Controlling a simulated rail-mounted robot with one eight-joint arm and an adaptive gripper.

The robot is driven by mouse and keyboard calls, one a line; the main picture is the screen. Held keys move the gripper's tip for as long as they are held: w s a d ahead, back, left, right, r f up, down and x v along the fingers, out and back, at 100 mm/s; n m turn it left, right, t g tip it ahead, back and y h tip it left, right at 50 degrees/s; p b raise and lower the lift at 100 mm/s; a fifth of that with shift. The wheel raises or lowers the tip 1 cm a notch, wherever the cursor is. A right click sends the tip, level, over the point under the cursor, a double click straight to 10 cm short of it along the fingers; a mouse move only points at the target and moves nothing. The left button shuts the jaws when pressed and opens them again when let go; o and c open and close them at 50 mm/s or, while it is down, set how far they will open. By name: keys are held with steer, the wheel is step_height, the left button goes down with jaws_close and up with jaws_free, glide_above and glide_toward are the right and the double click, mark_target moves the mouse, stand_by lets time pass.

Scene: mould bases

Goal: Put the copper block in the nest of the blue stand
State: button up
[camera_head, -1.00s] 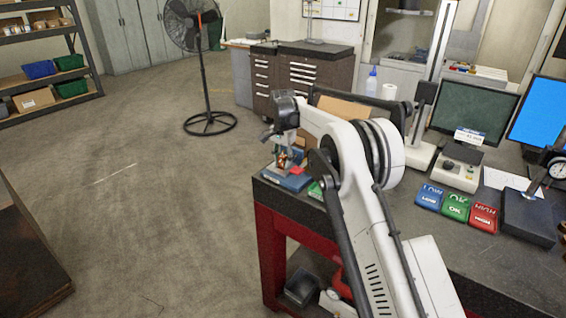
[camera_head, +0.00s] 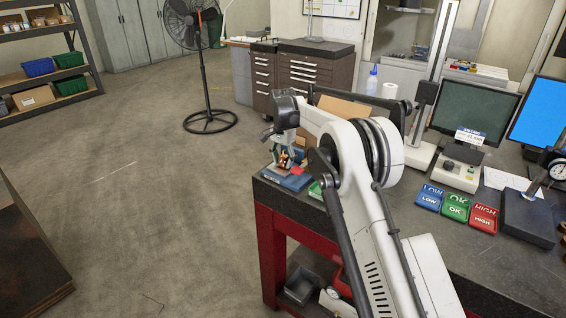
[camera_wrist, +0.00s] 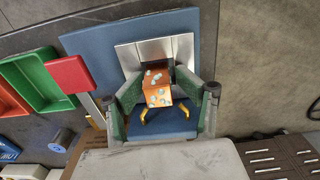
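The copper block (camera_wrist: 157,88), orange with pale blue-green patches, is between the two fingers of my gripper (camera_wrist: 161,90) in the wrist view. The fingers' pads appear to touch it on both sides. In the head view, the block (camera_head: 284,160) shows small between the fingers, over the blue stand (camera_head: 293,183). The blue stand (camera_wrist: 98,52) has upright-looking silver plates (camera_wrist: 155,54) just behind the block. I cannot tell whether the block rests in the nest or hangs above it, as the fingers hide its lower part.
A cardboard-coloured panel (camera_head: 343,108) stands behind my arm.

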mark_target(284, 156)
step_height(284, 156, up, 12)
steer(key=shift+r+b, duration=0.1)
steer(key=shift+b, duration=0.75)
steer(key=s+d+r+n+t, duration=0.2)
steer(key=s+d+r, duration=0.7)
steer(key=r, duration=0.3)
steer(key=s+d+r+n+t, duration=0.1)
steer(key=s+d+r, duration=0.1)
steer(key=s+d, duration=0.35)
steer(key=s+d+r+t, duration=0.1)
steer(key=s+d+r, duration=0.15)
steer(key=s, duration=0.55)
steer(key=s+d+f+n+t, duration=0.1)
steer(key=s+d, duration=0.2)
steer(key=s, duration=0.5)
steer(key=s+d+f+n, duration=0.1)
steer(key=s+d, duration=0.1)
steer(key=s, duration=0.5)
steer(key=s+d+f+n+t, duration=0.1)
steer(key=s+d+f+t, duration=0.1)
steer(key=s+f, duration=0.9)
steer(key=s+d, duration=0.1)
steer(key=s, duration=0.3)
steer(key=shift+d+n, duration=0.3)
steer(key=shift+d, duration=0.05)
